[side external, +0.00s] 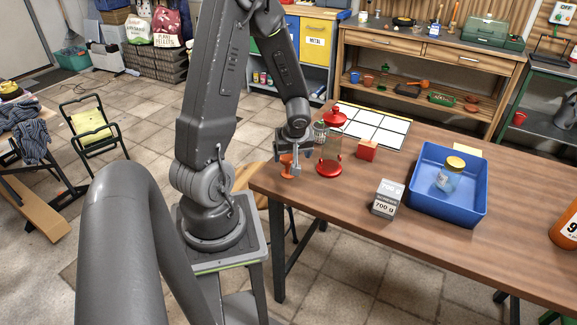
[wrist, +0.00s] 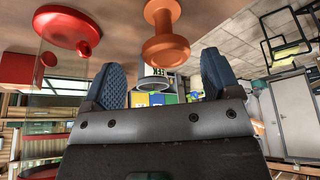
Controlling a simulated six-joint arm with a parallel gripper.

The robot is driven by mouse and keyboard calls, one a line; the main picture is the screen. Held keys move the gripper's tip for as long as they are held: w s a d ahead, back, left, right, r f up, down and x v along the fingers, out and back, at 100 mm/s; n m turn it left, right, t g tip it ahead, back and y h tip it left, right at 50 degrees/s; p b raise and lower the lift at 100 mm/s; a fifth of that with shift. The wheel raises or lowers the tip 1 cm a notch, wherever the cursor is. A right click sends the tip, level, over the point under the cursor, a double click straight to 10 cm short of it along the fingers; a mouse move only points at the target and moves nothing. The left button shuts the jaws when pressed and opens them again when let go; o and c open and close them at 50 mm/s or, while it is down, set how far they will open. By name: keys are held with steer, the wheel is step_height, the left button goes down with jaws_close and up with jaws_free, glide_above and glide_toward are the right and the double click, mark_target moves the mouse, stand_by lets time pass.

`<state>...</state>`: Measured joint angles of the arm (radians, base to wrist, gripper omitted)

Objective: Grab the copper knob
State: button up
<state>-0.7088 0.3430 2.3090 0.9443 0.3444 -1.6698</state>
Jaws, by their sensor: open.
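The copper knob (side external: 286,163) is an orange, spool-like piece at the near left corner of the wooden table. In the wrist view, which looks upside down, the copper knob (wrist: 165,42) shows large at the top centre. My gripper (side external: 294,147) is close beside the knob in the side view and partly overlaps it. In the wrist view my gripper (wrist: 162,78) shows two blue padded fingers spread apart, with nothing held between them. The knob lines up with the gap, above the fingertips in the picture. I cannot tell whether they touch.
A clear red-ended container (side external: 329,168) stands just right of my gripper, with a red block (side external: 367,151) beyond.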

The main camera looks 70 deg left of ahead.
mark_target(289, 158)
steer(key=shift+s+d+x, duration=0.15)
steer(key=shift+s+x, duration=0.05)
steer(key=shift+x, duration=0.85)
steer(key=shift+s+d+x, duration=0.1)
steer(key=shift+s+x, duration=0.05)
steer(key=shift+x, duration=1.8)
steer(key=shift+c, duration=0.4)
steer(key=c, duration=1)
steer(key=shift+r, duration=0.2)
